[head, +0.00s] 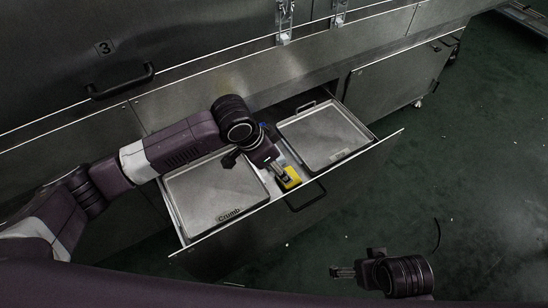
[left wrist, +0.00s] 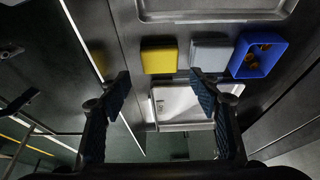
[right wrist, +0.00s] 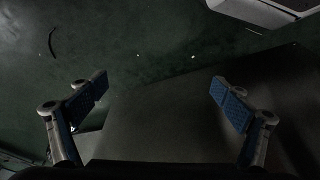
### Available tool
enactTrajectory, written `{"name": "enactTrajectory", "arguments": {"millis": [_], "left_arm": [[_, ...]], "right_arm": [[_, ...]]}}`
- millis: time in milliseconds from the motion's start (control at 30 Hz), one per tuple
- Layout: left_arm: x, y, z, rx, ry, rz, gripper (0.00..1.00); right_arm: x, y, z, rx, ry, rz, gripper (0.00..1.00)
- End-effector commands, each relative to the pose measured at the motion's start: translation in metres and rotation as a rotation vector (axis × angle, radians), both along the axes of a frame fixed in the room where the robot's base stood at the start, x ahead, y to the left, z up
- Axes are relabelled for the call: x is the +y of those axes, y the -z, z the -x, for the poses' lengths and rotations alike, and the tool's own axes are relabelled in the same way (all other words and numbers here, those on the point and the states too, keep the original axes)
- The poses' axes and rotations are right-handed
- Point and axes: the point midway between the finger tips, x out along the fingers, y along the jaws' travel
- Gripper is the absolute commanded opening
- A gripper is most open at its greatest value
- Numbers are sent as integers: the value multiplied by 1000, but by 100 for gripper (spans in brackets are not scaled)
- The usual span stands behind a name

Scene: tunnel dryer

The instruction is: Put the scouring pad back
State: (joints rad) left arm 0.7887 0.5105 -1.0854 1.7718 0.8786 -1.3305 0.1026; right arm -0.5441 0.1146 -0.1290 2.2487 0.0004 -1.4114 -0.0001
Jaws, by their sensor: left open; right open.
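A yellow block (left wrist: 159,57) and a grey block (left wrist: 211,53) lie side by side in the left wrist view; I cannot tell for sure which is the scouring pad. A blue box (left wrist: 258,55) with orange-brown pieces in it stands beside the grey block. In the head view the yellow block (head: 291,178) is in the open drawer between two metal trays. My left gripper (head: 281,172) is over the drawer by the yellow block; its open, empty fingers show in the left wrist view (left wrist: 161,88). My right gripper (head: 342,272) is open and empty (right wrist: 165,97), away from the drawer.
The drawer holds a tray marked Crumb (head: 210,190) on the left and another metal tray (head: 325,137) on the right. A pale tray (left wrist: 185,107) lies near the blocks. A drawer handle (head: 306,200) juts from the front. Green floor (head: 450,190) is open at right.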

Motion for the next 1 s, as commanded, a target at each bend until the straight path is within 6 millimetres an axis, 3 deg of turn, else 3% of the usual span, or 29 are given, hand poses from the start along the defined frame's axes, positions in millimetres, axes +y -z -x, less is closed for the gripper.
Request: {"name": "enactTrajectory", "arguments": {"millis": [100, 300, 1000], "left_arm": [[4, -16, 3, -1, 0, 1, 57], [8, -25, 6, 0, 0, 1, 57], [8, -26, 6, 0, 0, 1, 57]], "right_arm": [[1, 13, -1, 8, -1, 0, 94], [1, 27, -2, 14, -2, 0, 94], [1, 28, -2, 14, -2, 1, 94]]}}
